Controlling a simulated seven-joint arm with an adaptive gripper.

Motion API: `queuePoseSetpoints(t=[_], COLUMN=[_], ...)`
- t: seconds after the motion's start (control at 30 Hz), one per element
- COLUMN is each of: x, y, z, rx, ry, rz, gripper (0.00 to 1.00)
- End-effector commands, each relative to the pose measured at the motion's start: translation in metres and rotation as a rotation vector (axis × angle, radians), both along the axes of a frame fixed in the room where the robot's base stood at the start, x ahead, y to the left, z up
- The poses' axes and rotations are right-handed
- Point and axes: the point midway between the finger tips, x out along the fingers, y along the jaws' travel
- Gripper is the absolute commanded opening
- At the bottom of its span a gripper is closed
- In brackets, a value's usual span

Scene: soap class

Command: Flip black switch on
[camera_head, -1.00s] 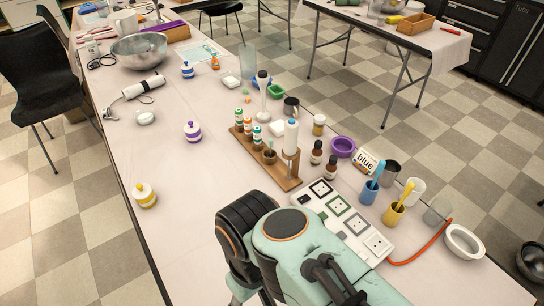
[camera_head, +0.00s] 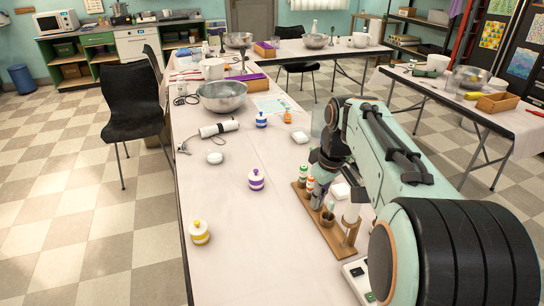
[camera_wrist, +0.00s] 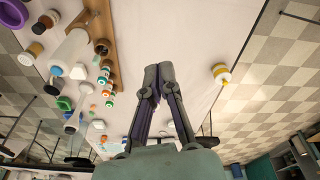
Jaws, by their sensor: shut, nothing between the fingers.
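The white power strip (camera_head: 350,269) shows only in part at the lower right of the head view, cut off by the frame and my arm. A small black patch (camera_head: 357,271) on it looks like the black switch; its position cannot be told. The strip cannot be made out in the wrist view. My gripper (camera_wrist: 151,78) is shut and empty in the wrist view, its fingertips together over bare tabletop. In the head view my gripper (camera_head: 318,188) is partly hidden, near the wooden rack, above and beyond the strip.
The wooden rack (camera_head: 324,229) with several bottles stands just beyond the strip. A yellow-striped jar (camera_head: 199,232) and a purple-striped jar (camera_head: 256,179) stand left. A metal bowl (camera_head: 222,96) is farther back. My arm hides much of the right side.

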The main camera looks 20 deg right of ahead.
Motion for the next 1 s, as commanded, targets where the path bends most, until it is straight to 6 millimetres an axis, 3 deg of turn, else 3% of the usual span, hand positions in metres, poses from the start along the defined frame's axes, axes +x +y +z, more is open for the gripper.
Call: queuePoseSetpoints(t=[0.03,0.1,0.2,0.3,0.4,0.5,0.83,1.0], x=[0.006,0.009,0.001,-0.016,-0.029,-0.035,-0.035,-0.035], y=[-0.028,-0.062,-0.1,-0.123,-0.134,-0.14,-0.14,-0.138], z=[-0.017,-0.039,-0.072,-0.103,-0.119,-0.121,-0.121,-0.135], rx=[0.01,0.025,0.055,0.092,0.117,0.122,0.121,0.122], ry=[0.025,0.055,0.106,0.16,0.192,0.194,0.194,0.195], rz=[-0.048,-0.112,-0.195,-0.261,-0.301,-0.321,-0.322,-0.322], gripper=[0.0,0.0,0.0,0.0,0.0,0.0,0.0,0.0])
